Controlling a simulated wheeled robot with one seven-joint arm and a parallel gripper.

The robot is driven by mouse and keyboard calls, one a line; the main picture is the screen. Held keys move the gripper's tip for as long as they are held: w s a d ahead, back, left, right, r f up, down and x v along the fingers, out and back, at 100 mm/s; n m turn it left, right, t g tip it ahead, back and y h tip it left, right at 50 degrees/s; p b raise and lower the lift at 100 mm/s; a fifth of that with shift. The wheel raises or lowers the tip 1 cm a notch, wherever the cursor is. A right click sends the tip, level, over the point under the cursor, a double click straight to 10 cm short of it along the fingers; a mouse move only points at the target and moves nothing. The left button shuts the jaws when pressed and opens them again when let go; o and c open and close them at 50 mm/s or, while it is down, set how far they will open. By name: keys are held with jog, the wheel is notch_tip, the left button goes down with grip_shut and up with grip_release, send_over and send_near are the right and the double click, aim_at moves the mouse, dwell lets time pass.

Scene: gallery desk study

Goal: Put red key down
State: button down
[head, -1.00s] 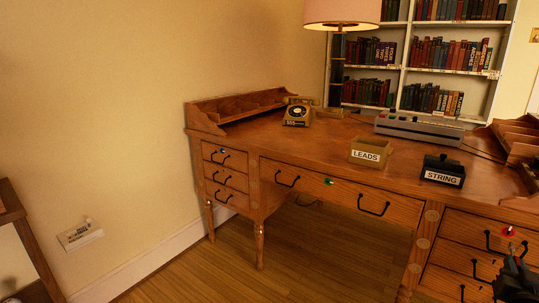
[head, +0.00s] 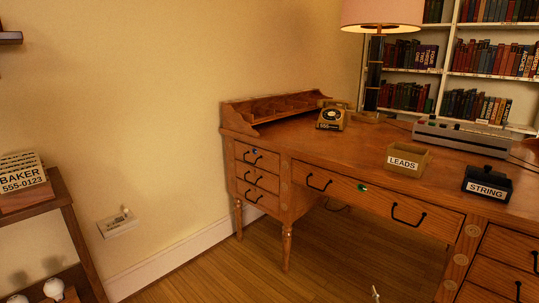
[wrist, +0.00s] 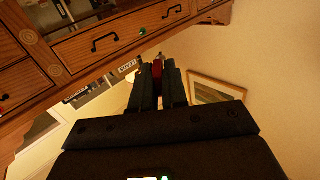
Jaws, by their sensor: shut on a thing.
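In the wrist view my gripper (wrist: 158,72) is shut on the red key (wrist: 157,69). The red part sits between the dark fingers, and a pale tip shows just beyond them. The key is held in the air, apart from the wooden desk (wrist: 85,50). In the head view my gripper is out of frame. A small pale, thin thing (head: 375,293) shows at the bottom edge there; I cannot tell whether it is the key's tip. The desk also shows in the head view (head: 290,140), with a green lock (head: 362,188) on its middle drawer.
On the desk stand a LEADS box (head: 407,162), a black STRING box (head: 487,186), a telephone (head: 332,117), a lamp (head: 376,75) and a grey machine (head: 460,134). A wooden shelf stand (head: 68,215) with a BAKER card holder (head: 22,175) is at left. Open floor lies between.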

jog(key=s+a+r+n+y+p, duration=0.1)
jog(key=s+a+r+p, duration=0.3)
jog(key=p, duration=1.1)
jog(key=shift+a+r+y+p, duration=0.35)
jog(key=shift+a+r+y, duration=0.05)
jog(key=shift+a, duration=0.25)
jog(key=shift+s, duration=0.15)
